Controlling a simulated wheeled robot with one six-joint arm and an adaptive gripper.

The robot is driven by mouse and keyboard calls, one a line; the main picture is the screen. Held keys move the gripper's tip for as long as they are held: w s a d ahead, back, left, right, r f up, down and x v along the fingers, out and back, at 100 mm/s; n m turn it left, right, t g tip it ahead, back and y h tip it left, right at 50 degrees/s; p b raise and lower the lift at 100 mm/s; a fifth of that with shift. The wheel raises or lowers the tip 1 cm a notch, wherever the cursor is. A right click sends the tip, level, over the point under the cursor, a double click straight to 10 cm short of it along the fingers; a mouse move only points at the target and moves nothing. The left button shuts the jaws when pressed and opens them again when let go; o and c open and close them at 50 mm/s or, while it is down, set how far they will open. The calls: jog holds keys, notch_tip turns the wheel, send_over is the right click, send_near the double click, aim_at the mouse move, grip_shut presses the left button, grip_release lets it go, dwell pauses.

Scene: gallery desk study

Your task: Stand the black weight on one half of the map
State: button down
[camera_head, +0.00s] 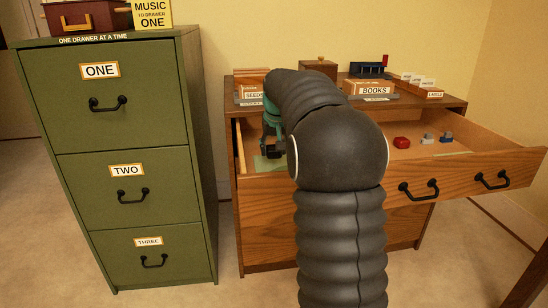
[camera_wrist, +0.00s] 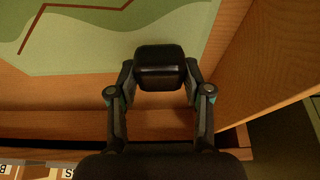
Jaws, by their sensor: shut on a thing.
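The black weight (camera_wrist: 160,68) is held between the fingertips of my gripper (camera_wrist: 160,78), which is shut on it. In the wrist view the weight overlaps the lower edge of the green map (camera_wrist: 100,62), which has a brown line across it. I cannot tell whether the weight touches the map. In the head view my gripper (camera_head: 272,138) is over the left part of the open desk drawer, and only a pale green corner of the map (camera_head: 263,163) shows below it. My arm hides most of the map there.
The wooden drawer (camera_head: 470,176) is pulled out, with a red object (camera_head: 401,142) and two small grey-blue ones at its right. On the desktop stand boxes labelled SEEDS (camera_head: 253,95) and BOOKS (camera_head: 374,90). A green filing cabinet (camera_head: 125,150) stands to the left.

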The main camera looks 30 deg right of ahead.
aim_at(274, 157)
jog(key=shift+f, duration=1.35)
jog(key=shift+f, duration=0.2)
jog(key=c, duration=0.5)
grip_release()
jog(key=p+v, duration=0.1)
jog(key=v, duration=1.1)
jog(key=shift+r, duration=0.15)
